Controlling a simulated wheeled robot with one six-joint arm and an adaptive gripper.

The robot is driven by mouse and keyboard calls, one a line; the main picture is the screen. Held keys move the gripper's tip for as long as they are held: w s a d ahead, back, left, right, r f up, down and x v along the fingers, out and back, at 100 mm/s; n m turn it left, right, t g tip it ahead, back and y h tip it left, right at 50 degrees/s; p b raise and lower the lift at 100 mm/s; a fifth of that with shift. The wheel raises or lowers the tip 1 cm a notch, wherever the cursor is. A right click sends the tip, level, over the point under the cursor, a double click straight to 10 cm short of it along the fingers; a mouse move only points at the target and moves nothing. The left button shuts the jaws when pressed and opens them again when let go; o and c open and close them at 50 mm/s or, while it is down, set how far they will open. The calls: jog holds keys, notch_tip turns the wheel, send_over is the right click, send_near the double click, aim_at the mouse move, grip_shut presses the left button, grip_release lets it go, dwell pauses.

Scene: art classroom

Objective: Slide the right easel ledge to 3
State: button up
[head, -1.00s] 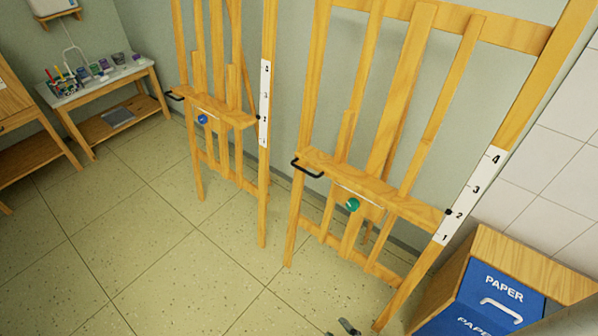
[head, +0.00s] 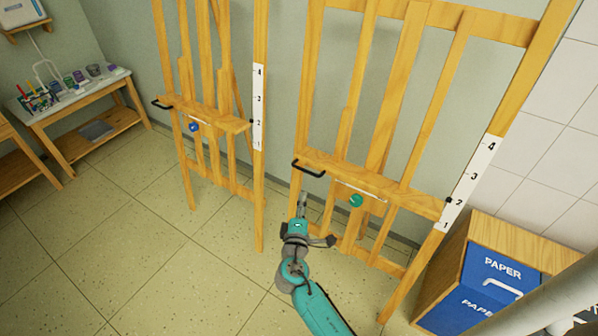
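The right easel's wooden ledge (head: 405,193) has a black handle (head: 308,168) at its left end and a green knob (head: 356,201) on its front. The black pointer (head: 449,200) at its right end is beside the 2 on the white scale (head: 470,183), which is marked 1 to 4. My gripper (head: 303,201) is below the handle and left of the green knob, apart from both in the picture. Its fingers point up and look close together, but they are too small to tell their opening. Nothing shows between them.
The left easel (head: 214,121) stands beside the right one, with a blue knob and its own scale. A wooden bin cabinet (head: 497,232) with blue PAPER fronts is at the lower right. A table (head: 78,92) with art supplies stands at the far left. The tiled floor (head: 150,245) at left is clear.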

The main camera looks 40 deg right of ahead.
aim_at(305, 170)
jog(key=shift+h, duration=0.4)
jog(key=x, duration=0.4)
jog(key=r+x, duration=0.1)
jog(key=x, duration=0.7)
jog(key=shift+w+a+r, duration=0.15)
jog(key=shift+w+r, duration=0.15)
jog(key=shift+w, duration=0.1)
grip_shut()
